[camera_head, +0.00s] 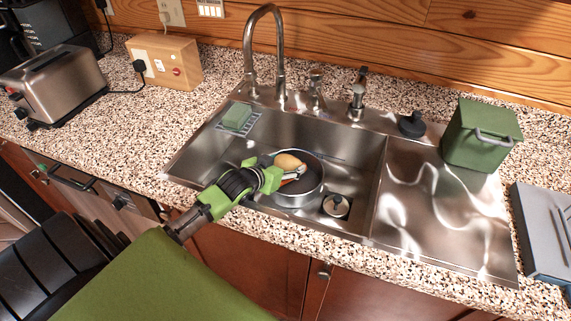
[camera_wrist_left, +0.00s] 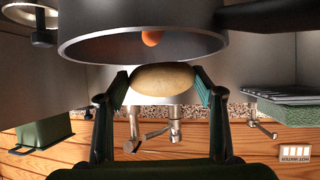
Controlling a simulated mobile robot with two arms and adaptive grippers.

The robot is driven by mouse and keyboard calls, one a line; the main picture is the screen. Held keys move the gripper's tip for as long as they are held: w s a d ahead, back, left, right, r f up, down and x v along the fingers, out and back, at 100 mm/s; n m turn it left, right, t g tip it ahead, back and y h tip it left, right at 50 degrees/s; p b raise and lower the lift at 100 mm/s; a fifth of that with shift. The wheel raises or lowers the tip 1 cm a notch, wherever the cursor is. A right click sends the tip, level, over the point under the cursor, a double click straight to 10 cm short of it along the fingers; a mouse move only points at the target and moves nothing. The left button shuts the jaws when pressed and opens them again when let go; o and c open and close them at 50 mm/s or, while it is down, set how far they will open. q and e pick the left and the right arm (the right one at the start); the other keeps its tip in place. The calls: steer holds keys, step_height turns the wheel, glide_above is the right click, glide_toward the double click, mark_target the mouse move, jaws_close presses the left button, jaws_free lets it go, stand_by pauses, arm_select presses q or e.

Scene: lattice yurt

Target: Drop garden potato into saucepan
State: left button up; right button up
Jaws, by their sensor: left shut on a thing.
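A tan potato (camera_head: 289,161) is held in my left gripper (camera_head: 285,172), over the back-left part of the saucepan (camera_head: 309,190) in the head view. The grey metal saucepan stands in the sink basin. In the left wrist view the potato (camera_wrist_left: 163,79) sits between the two fingers of my left gripper (camera_wrist_left: 164,84), and both fingers touch its ends. The saucepan's rim (camera_wrist_left: 85,48) and dark handle (camera_wrist_left: 275,15) show beyond it. A small orange thing (camera_wrist_left: 151,38) shows inside the saucepan. My right gripper is not in view.
The steel sink has a tall faucet (camera_head: 248,60) behind it and a drain strainer (camera_head: 336,205) beside the saucepan. A green sponge (camera_head: 237,117) lies at the basin's back-left. A green canister (camera_head: 482,135) stands at the right. A toaster (camera_head: 58,82) is far left.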

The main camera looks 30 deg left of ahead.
mark_target(286, 162)
arm_select(q)
steer(key=shift+r, duration=0.1)
steer(key=o, duration=1.3)
step_height(286, 162, up, 10)
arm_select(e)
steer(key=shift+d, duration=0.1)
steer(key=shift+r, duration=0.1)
